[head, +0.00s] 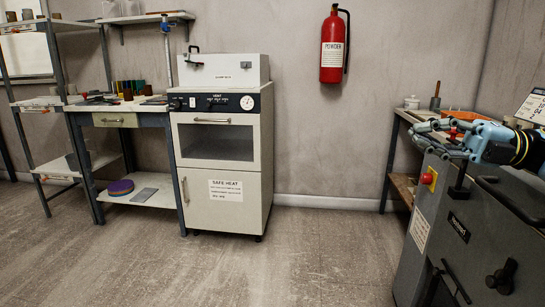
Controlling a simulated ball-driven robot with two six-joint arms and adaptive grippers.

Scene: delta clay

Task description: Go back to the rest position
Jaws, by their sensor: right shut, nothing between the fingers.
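My right gripper (428,135) comes in from the right edge, with a light blue body and grey linked fingers. It is shut and empty. In the picture it overlaps the top of a grey machine (425,240) at the right. I cannot tell whether it touches the machine. My left gripper is not in view.
The grey machine has a red button on a yellow box (429,178). Behind it is a bench (400,185) with a lidded pot (411,102). A white oven (222,160) and workbench (125,122) stand left. A fire extinguisher (333,50) hangs on the wall. The middle floor (290,250) is clear.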

